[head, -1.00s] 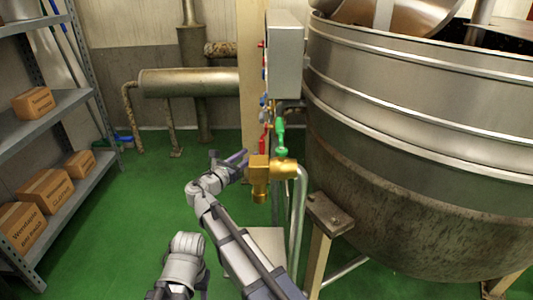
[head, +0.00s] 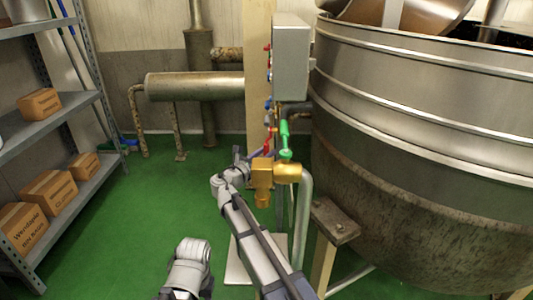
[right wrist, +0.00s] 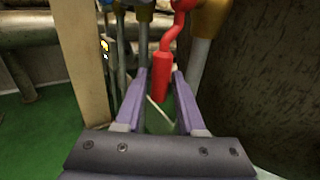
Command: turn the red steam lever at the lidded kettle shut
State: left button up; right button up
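The red steam lever (right wrist: 161,76) hangs down from its valve, its lower end slanting a little left, in the right wrist view. In the head view the red lever (head: 268,141) is small, left of a green-handled valve and partly hidden by brass fittings. The lidded kettle (head: 420,130) fills the right side. My right gripper (right wrist: 159,76) is open, with the lever's handle in line with the gap between its purple fingertips; contact cannot be told. In the head view my right gripper (head: 250,157) is partly hidden beside the brass valve. My left gripper is out of view.
A brass valve (head: 263,180) and a green-handled valve (head: 284,140) crowd the right gripper. A grey box (head: 291,58) hangs above on a wooden post (head: 257,70). A shelf with cartons (head: 48,192) stands left; green floor between is clear.

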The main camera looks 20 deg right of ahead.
jog(key=shift+w+d, duration=0.2)
jog(key=shift+d, duration=0.05)
jog(key=shift+c, duration=0.3)
grip_shut()
dwell(1.0)
